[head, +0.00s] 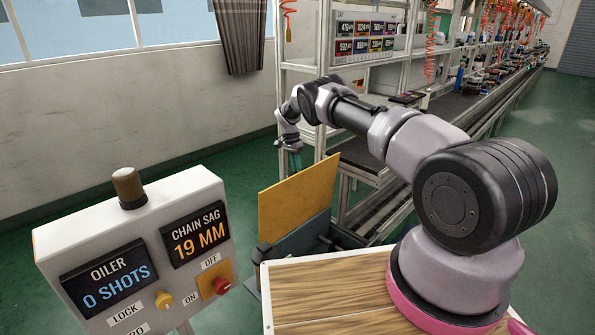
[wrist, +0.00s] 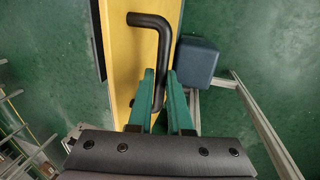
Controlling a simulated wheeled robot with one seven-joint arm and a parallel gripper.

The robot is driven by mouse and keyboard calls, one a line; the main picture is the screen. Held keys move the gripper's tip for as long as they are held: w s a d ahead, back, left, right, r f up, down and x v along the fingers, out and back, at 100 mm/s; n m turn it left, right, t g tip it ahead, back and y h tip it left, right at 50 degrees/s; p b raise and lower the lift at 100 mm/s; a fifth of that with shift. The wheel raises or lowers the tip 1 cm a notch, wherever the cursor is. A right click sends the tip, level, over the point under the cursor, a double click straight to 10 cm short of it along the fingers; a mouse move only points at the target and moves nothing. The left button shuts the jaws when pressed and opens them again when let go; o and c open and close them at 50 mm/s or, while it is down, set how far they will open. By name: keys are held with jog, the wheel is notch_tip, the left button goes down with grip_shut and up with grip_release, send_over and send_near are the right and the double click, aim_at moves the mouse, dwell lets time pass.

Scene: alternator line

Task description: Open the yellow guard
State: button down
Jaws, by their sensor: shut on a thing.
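The yellow guard (head: 298,203) is a flat panel standing up at a slant above a dark grey housing (head: 300,240) in the head view. It also shows as a yellow strip in the wrist view (wrist: 130,50). A black bent handle (wrist: 152,20) is fixed to it. My gripper (wrist: 159,76) has green fingers shut on the straight part of the handle, one on each side. In the head view my gripper (head: 294,160) is at the guard's upper edge, and the handle is hidden behind the panel.
A control box (head: 140,250) at the left reads oiler 0 shots and chain sag 19 mm, with a yellow knob (head: 164,299) and a red switch (head: 220,287). A wooden-topped surface (head: 330,290) lies in front. A long conveyor line (head: 455,105) runs back right. Green floor at right is clear.

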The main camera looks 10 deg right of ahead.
jog(key=shift+s+a+f, duration=0.2)
jog(key=shift+s+f, duration=0.05)
jog(key=shift+f, duration=0.05)
jog(key=c, duration=0.8)
grip_release()
jog(key=shift+c, duration=0.2)
jog(key=shift+w+d+r, duration=0.1)
jog(key=shift+w+r, duration=0.1)
jog(key=shift+r, duration=0.05)
jog(key=shift+w+r, duration=0.1)
jog(key=shift+r, duration=0.2)
jog(key=v, duration=0.9)
jog(key=shift+r, duration=0.4)
